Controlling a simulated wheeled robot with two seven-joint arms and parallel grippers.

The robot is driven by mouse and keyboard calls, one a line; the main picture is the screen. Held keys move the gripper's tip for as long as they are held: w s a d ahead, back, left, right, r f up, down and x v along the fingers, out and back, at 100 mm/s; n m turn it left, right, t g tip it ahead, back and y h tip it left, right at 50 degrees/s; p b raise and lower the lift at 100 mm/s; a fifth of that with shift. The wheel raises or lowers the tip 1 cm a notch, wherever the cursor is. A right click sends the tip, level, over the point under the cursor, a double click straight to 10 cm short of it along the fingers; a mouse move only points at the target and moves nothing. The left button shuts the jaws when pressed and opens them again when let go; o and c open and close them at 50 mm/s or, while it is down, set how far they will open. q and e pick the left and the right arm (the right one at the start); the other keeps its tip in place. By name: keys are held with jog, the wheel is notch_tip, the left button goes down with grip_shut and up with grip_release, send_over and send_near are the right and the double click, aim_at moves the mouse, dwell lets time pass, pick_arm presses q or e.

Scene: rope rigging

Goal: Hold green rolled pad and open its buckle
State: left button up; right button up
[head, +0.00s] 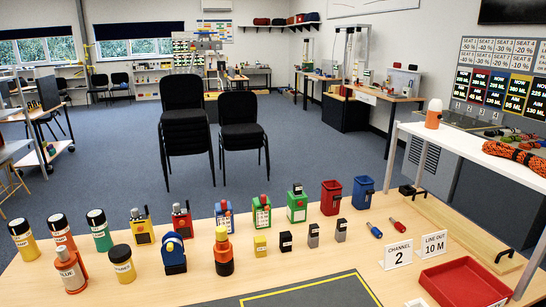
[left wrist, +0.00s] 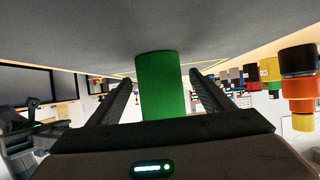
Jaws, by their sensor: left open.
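In the left wrist view, which looks upside down, a plain green cylinder (left wrist: 161,85), which looks like the green rolled pad, rises from the grey mat (left wrist: 220,30). My left gripper (left wrist: 160,80) is open, with one dark finger on each side of the cylinder and a gap on both sides. I cannot tell how deep the cylinder sits between the fingers. No buckle shows on the visible side. In the head view neither gripper nor this pad shows; only the far part of the mat (head: 300,296) is in frame. My right gripper is not in view.
Black-capped cans, including a green one (head: 99,230), stand at the table's left. An orange-and-black bottle (head: 223,255) stands just behind the mat and shows in the left wrist view (left wrist: 299,88). Several small blocks and boxes line the back. A red tray (head: 465,284) lies at right.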

pick_arm(q)
jog(key=shift+p+v, duration=1.85)
jog(key=shift+v, duration=2.4)
jog(key=shift+s, duration=0.15)
